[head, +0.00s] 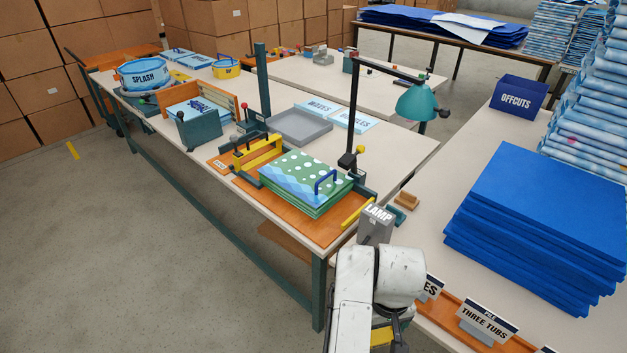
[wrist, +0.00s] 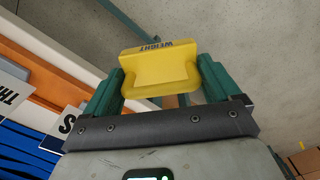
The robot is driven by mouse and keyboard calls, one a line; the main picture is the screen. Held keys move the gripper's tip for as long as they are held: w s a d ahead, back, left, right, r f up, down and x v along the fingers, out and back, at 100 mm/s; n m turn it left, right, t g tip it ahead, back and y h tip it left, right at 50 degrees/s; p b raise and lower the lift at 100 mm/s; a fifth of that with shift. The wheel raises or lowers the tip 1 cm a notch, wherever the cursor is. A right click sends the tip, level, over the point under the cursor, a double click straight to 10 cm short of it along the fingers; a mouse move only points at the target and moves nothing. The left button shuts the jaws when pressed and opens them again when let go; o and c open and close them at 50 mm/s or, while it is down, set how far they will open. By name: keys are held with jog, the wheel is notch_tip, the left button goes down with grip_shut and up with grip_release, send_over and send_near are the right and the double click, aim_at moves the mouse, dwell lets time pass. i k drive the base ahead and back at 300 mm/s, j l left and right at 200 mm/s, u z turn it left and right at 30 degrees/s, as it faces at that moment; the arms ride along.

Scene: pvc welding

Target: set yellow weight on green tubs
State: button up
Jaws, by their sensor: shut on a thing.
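My gripper (wrist: 163,84) is shut on the yellow weight (wrist: 160,66), a block lettered WEIGHT that sits between the two green fingers in the wrist view. In the head view a bit of the yellow weight (head: 381,336) shows at the bottom, below my white arm, which hides most of it. The green tubs show as a flat stack of green sheets with white dots and a blue wave (head: 291,176), on an orange board on the long table. A blue handle (head: 325,181) stands on the stack. My gripper is apart from the stack, nearer the camera and to its right.
A yellow clamp bar (head: 258,153) stands along the stack's far left edge. The LAMP block (head: 376,225) and the teal lamp (head: 417,103) stand close by on the right. A THREE TUBS sign (head: 486,322) and a blue sheet pile (head: 540,220) are on the right table.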

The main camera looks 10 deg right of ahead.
aim_at(296, 170)
jog(key=i+j, duration=0.15)
jog(key=j, duration=0.15)
jog(key=i+j+z, duration=0.15)
jog(key=j, duration=0.2)
jog(key=i+j, duration=0.15)
jog(key=j, duration=0.2)
jog(key=i+j+z, duration=0.1)
jog(key=j, duration=0.2)
jog(key=i+j+z, duration=0.1)
jog(key=j, duration=0.25)
jog(key=i, duration=0.05)
